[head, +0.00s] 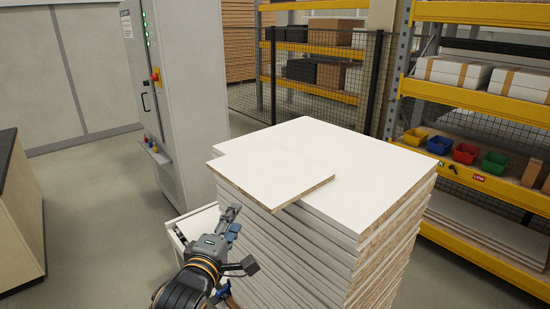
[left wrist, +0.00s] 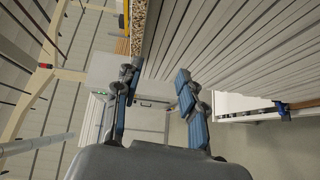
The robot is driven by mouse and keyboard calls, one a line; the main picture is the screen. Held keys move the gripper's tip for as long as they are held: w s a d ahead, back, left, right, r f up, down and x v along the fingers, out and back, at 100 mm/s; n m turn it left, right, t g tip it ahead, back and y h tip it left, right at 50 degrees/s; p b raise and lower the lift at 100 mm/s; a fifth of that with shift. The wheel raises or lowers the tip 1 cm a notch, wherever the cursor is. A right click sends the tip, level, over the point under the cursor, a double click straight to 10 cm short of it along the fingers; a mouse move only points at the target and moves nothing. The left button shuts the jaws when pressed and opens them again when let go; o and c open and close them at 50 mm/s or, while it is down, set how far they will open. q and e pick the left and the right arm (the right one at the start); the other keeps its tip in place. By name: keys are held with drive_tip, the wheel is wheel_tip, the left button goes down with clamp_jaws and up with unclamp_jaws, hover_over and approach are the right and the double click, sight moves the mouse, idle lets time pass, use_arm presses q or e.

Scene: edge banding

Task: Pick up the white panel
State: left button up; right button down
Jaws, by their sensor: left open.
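A smaller white panel (head: 272,172) with a bare chipboard edge lies flat on top of a tall stack of white panels (head: 385,185). Its left part sticks out past the stack's near left side. My left gripper (head: 241,240) is open and empty, in front of and below that overhang, apart from the panel as far as I can tell. In the left wrist view the open fingers (left wrist: 157,82) stand apart, with a chipboard edge (left wrist: 139,25) beyond the left finger and the stack's layered side (left wrist: 240,55) at the upper right. My right gripper is out of view.
A grey machine cabinet (head: 180,90) stands behind on the left, with a white low unit (head: 200,222) beside the stack. A yellow-beamed shelf (head: 480,100) with colored bins stands at the right. A counter (head: 15,220) is at the far left. Floor between is clear.

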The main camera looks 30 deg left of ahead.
use_arm(q)
wheel_tip(320, 180, up, 3)
drive_tip(key=s, duration=0.1)
drive_tip(key=b, duration=0.4)
approach(248, 178)
drive_tip(key=shift+n+t, duration=0.3)
drive_tip(key=shift+n, duration=0.1)
drive_tip(key=w, duration=0.2)
drive_tip(key=w+a+f, duration=0.1)
drive_tip(key=w, duration=0.1)
drive_tip(key=shift+w+f, duration=0.1)
drive_tip(key=shift+b+x, duration=0.55)
drive_tip(key=shift+x, duration=2.45)
drive_tip(key=shift+c, duration=0.5)
clamp_jaws()
drive_tip(key=shift+a, duration=0.1)
